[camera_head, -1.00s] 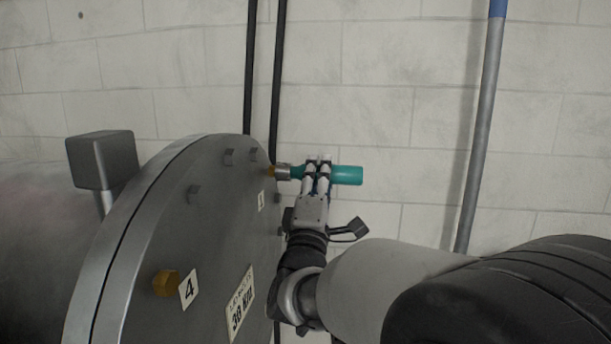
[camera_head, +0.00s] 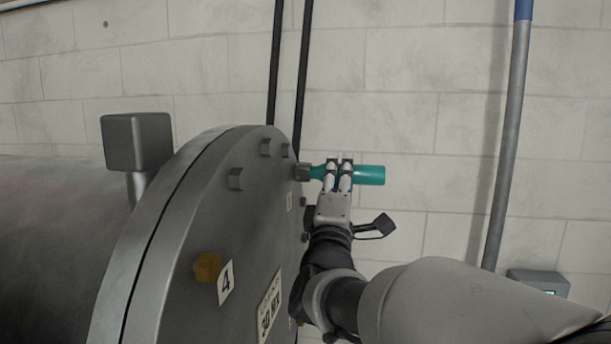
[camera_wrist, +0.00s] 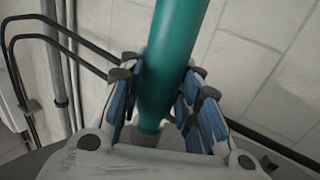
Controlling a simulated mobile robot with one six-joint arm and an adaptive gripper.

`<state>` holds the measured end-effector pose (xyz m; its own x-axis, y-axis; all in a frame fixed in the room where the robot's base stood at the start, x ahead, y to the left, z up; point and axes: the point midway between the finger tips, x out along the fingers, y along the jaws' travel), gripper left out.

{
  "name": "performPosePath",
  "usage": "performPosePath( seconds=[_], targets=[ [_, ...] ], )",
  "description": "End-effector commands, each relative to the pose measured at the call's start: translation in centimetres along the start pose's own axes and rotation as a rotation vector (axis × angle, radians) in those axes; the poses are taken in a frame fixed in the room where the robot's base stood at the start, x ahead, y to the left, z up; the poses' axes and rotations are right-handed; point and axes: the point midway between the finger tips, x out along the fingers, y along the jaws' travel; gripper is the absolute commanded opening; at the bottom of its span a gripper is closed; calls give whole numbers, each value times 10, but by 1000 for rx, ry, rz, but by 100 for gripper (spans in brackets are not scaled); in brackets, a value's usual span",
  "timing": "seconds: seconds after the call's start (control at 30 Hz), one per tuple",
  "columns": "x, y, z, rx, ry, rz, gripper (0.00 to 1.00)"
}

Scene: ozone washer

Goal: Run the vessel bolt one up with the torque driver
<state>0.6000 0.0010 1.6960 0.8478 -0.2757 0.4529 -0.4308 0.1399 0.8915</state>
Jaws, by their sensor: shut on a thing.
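The teal torque driver (camera_head: 370,175) lies level in the head view, its grey socket (camera_head: 303,172) against the vessel lid's face near the right edge. My gripper (camera_head: 339,164) is shut around its body from below. The vessel bolt one is not visible; the socket covers the spot above the small white number tag (camera_head: 289,201). I cannot tell how deep the bolt sits. In the wrist view the teal driver (camera_wrist: 174,60) runs between my blue-padded fingers; the socket end is mostly hidden.
The grey round vessel lid (camera_head: 185,225) fills the lower left. A brass bolt (camera_head: 207,266) with a tag "4" (camera_head: 225,282) sits on it, and grey studs line its rim. A grey pole (camera_head: 508,140) stands at the right against the block wall. A small box (camera_head: 538,282) is at lower right.

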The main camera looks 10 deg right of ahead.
Motion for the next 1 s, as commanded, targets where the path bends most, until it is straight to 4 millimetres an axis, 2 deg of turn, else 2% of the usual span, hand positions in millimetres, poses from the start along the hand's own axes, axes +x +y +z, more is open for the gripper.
performPosePath(
  seconds=[1.0],
  targets=[
    [0, 2, -6, 2, 0, 4, 0]
  ],
)
